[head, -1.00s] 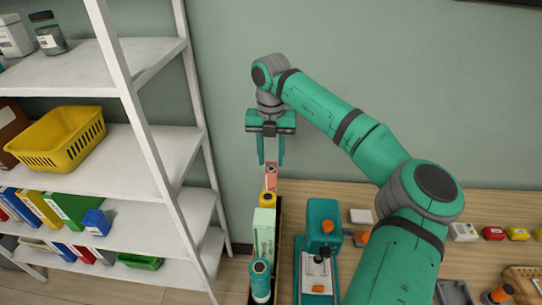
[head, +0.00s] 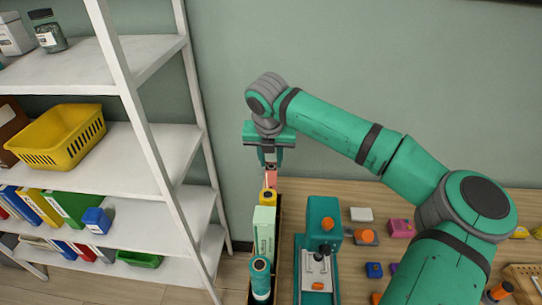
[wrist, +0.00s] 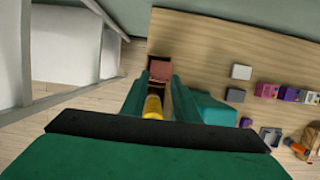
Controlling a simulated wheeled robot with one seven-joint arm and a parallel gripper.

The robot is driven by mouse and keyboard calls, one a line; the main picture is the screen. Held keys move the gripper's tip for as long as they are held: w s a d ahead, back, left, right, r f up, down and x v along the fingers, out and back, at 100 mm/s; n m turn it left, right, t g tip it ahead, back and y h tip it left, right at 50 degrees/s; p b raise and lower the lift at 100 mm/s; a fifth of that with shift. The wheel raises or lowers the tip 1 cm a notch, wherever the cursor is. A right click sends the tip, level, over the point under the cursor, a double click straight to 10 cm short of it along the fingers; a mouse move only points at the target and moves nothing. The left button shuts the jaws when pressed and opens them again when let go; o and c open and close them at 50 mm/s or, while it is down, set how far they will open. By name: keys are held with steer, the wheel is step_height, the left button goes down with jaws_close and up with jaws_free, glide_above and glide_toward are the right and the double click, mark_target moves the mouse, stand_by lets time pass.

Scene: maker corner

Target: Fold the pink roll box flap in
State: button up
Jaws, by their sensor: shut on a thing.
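The pink roll box (head: 271,180) stands at the far end of a narrow dark rack at the table's left edge. It shows as a reddish-pink shape between the fingertips in the wrist view (wrist: 160,68). My gripper (head: 270,163) points down over it, with its fingers low at the box's top and shut on it. The fingers frame it in the wrist view. The flap is too small and too covered by the fingers to make out its angle.
In the rack (head: 280,240), a yellow cylinder (head: 267,199), a pale green box (head: 264,230) and a teal bottle (head: 261,278) stand in line nearer me. A teal machine (head: 322,222) is to the right. White shelves (head: 150,215) stand left. Small items lie on the wooden table.

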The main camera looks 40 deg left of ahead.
steer(key=shift+s+d+f+t+y, duration=0.2)
steer(key=shift+s+f+t+y, duration=0.3)
steer(key=shift+t, duration=0.4)
steer(key=o, duration=0.8)
steer(key=shift+c, duration=0.2)
steer(key=shift+w, duration=0.1)
steer(key=shift+r, duration=0.1)
steer(key=v, duration=1)
steer(key=shift+d+r, duration=0.2)
steer(key=shift+r, duration=0.1)
steer(key=shift+s, duration=0.25)
